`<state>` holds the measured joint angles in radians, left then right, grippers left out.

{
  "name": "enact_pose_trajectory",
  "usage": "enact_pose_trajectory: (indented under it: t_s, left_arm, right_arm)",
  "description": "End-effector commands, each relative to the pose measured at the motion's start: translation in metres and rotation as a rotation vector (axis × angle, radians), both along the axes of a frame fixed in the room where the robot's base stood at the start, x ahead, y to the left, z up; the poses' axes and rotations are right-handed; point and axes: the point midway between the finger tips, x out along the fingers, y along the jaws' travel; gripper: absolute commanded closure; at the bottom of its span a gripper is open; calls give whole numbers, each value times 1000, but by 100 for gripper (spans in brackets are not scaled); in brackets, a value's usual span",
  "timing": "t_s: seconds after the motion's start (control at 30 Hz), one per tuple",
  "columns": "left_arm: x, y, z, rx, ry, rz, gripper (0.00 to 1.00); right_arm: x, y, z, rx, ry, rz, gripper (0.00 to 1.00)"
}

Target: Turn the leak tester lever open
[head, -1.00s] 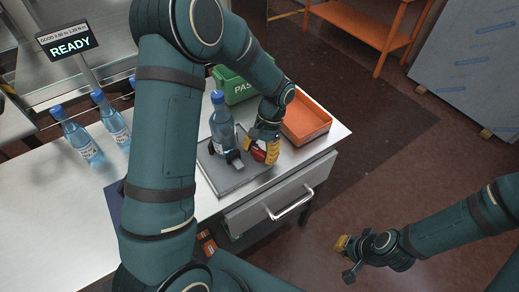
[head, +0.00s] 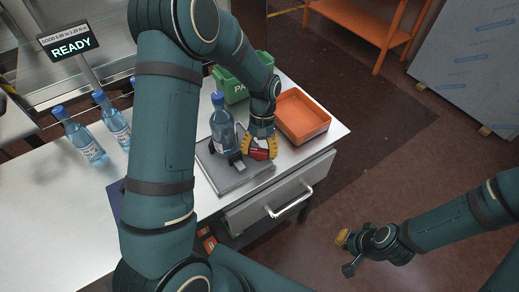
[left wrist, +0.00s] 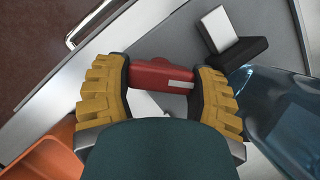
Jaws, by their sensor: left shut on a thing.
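The leak tester (head: 240,177) is a grey plate on the bench with a blue-capped bottle (head: 222,130) standing upright on it between dark clamp pads. Its red lever (head: 257,154) is at the plate's right side. My left gripper (head: 260,148) is at the lever. In the left wrist view, the red lever (left wrist: 160,74) sits between the yellow fingers of my left gripper (left wrist: 158,88), which are shut on it. The bottle (left wrist: 290,115) shows at the right there. My right gripper (head: 346,242) is low over the floor, away from the bench; its finger opening is unclear.
An orange tray (head: 302,117) and a green bin (head: 232,86) stand close to my left gripper. Several bottles (head: 80,137) stand at the left near a sign (head: 70,45) reading READY. A drawer handle (head: 290,203) sticks out in front.

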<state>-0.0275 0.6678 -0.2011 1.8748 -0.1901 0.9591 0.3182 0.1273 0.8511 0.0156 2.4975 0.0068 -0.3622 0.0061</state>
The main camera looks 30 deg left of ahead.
Motion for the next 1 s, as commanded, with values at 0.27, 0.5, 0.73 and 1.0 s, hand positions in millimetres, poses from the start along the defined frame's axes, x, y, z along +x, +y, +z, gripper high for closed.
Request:
enact_pose_trajectory:
  t_s: [0.27, 0.5, 0.73, 1.0]
  left_arm:
    - [-5, -1, -1, -1, 16, 6, 76]
    - [-5, 0, -1, 0, 19, 5, 7]
    - [-6, 2, -1, 3, 19, 6, 7]
    - [-1, 3, 7, 4, 16, 6, 7]
  right_arm:
    - [0, 0, 0, 0, 0, 0, 100]
    - [0, 0, 0, 0, 0, 0, 100]
    - [0, 0, 0, 0, 0, 0, 100]
    - [0, 0, 0, 0, 0, 0, 100]
